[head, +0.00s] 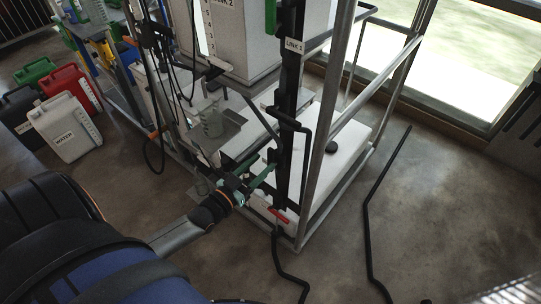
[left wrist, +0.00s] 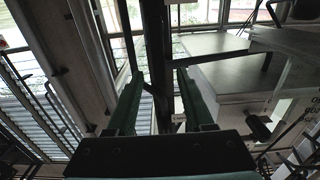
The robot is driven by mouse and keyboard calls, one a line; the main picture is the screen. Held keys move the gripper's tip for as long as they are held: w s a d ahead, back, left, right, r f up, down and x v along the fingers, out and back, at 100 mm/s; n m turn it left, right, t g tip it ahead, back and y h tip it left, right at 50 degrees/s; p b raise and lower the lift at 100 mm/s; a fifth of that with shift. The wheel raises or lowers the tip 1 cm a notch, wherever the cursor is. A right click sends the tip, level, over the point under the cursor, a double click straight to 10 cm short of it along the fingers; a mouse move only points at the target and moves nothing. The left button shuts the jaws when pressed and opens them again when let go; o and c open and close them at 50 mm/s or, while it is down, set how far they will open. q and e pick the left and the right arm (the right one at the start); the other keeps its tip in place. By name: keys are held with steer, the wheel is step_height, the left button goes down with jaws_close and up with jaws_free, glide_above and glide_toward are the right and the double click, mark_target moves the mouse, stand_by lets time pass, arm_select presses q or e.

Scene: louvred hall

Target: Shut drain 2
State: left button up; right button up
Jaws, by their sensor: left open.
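In the head view my left gripper (head: 258,181) reaches in from the left to the dark upright post (head: 289,120) of the metal frame. Its green fingers are apart. In the left wrist view the gripper (left wrist: 160,76) has a dark post (left wrist: 157,40) between its fingers in the picture; I cannot tell whether they touch it. A red lever (head: 279,215) sits low by the post, just below and right of the gripper. No label reading drain 2 is legible. In the left wrist view a black knob (left wrist: 258,126) is at the right. My right gripper is not in view.
A clear jug (head: 211,122) stands on a grey shelf left of the post. White, red, green and black canisters are at the left, one white canister (head: 64,128) marked WATER. Black bent pipes (head: 371,205) run along the right floor. A large white tank (head: 238,45) stands above.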

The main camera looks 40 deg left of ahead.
mark_target(269, 158)
arm_select(q)
steer(key=shift+w+d+b, duration=0.15)
steer(key=shift+w+b, duration=0.15)
steer(key=shift+w, duration=0.8)
steer(key=shift+w+d+b, duration=0.1)
steer(key=shift+w+b, duration=0.15)
steer(key=shift+w, duration=0.85)
jaws_close()
